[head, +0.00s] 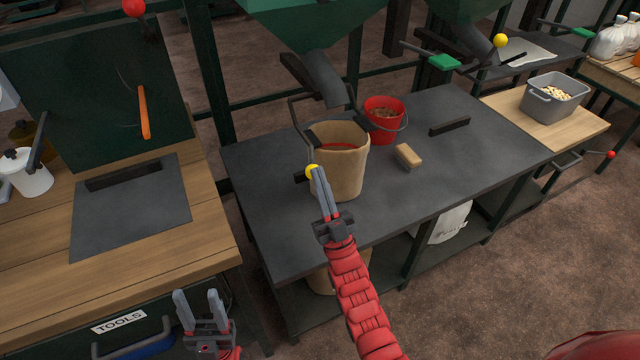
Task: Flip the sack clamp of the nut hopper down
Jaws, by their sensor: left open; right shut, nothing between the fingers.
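A green hopper (315,22) with a dark chute (318,78) hangs over the dark bench. An open tan sack (345,165) stands below the chute. A thin dark clamp lever (297,122) runs down along the sack's left side to a yellow ball knob (312,171). My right gripper (319,182) is shut and empty, with its fingertips at the yellow knob in front of the sack. Whether they touch the knob, I cannot tell. My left gripper (199,300) is open and empty, low at the front of the wooden bench.
A red bucket (384,122) stands behind the sack, and a tan block (408,156) lies to its right. A second green hopper (465,8) with a yellow knob (500,41) is at the right. The dark bench (470,150) is mostly clear on its right side.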

